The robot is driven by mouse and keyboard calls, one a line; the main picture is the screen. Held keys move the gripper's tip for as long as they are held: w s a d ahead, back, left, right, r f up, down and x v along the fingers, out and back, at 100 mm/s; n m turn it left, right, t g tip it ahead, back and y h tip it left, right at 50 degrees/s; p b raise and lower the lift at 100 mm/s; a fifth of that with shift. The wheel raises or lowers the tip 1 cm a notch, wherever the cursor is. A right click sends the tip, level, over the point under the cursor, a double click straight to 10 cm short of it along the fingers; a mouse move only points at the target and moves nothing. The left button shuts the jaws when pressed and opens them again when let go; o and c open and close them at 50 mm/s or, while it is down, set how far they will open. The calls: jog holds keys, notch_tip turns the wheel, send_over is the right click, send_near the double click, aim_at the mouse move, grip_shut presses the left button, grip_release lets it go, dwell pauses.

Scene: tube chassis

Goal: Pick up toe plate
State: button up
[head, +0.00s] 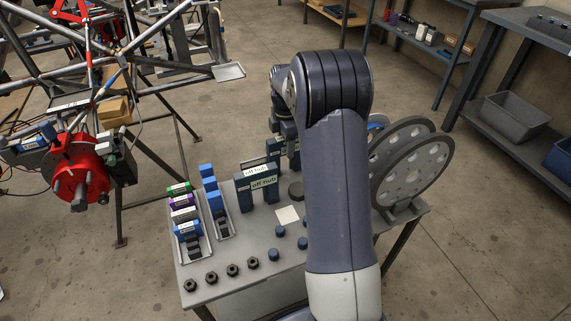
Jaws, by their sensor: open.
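No label that I can read says toe plate, so I cannot tell for sure which thing it is. A small pale square plate (287,215) lies flat on the grey table. Blue-grey upright blocks labelled "off hub" (262,182) stand just behind and left of it. My gripper (289,157) is at the far side of the table, beyond the pale plate and close behind the labelled blocks. It is open; its fingertips are largely hidden by my arm and I see nothing held.
Trays of coloured blocks (187,222) stand at the left of the table (240,270). Dark nuts (232,270) line the front, and blue caps (280,231) sit by the pale plate. Two large grey discs (418,172) stand upright at right. A tube chassis with a red hub (80,187) is at left.

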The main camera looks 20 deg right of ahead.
jog(key=shift+f, duration=0.25)
dwell(0.4)
jog(key=shift+c, duration=0.2)
grip_shut()
jog(key=shift+r, duration=0.1)
dwell(1.0)
